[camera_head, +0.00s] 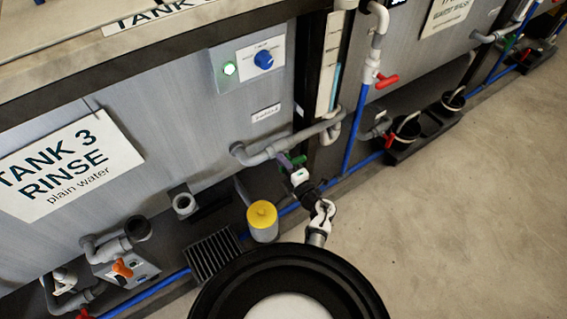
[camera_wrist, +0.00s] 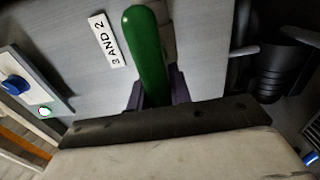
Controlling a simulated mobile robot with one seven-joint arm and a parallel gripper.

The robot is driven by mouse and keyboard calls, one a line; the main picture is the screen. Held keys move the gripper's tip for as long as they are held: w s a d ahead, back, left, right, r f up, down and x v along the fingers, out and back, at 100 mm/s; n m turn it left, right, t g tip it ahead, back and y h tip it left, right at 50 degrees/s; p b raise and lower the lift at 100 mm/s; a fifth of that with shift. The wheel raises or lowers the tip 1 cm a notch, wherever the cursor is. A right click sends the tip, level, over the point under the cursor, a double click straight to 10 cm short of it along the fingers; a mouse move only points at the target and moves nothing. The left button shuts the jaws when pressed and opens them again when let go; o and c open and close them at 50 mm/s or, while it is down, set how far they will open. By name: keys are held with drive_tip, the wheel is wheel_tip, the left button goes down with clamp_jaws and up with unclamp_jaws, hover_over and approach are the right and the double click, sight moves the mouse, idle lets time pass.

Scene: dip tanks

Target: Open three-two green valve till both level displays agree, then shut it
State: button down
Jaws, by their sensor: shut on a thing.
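The green valve handle (camera_wrist: 147,50) fills the upper middle of the wrist view and stands between my gripper's (camera_wrist: 153,92) two dark fingers, which are shut on it. A white label reading "3 AND 2" (camera_wrist: 106,39) is on the grey wall beside it. In the head view my gripper (camera_head: 291,162) is at the grey pipe below tank 3's right end, and a little of the green handle (camera_head: 299,160) shows there. A tall pale gauge strip (camera_head: 329,65) with a blue section low down stands on the dark post between tanks. I cannot read any level on it.
A control box with a blue knob (camera_head: 264,60) and lit green button is above. A yellow-topped canister (camera_head: 262,215) and a black grate (camera_head: 215,257) stand left of my arm. A red-handled valve (camera_head: 387,80) and black buckets (camera_head: 406,130) are right. The floor at right is clear.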

drive_tip(key=shift+f, duration=0.1)
drive_tip(key=c, duration=1.3)
unclamp_jaws()
drive_tip(key=shift+s, duration=0.1)
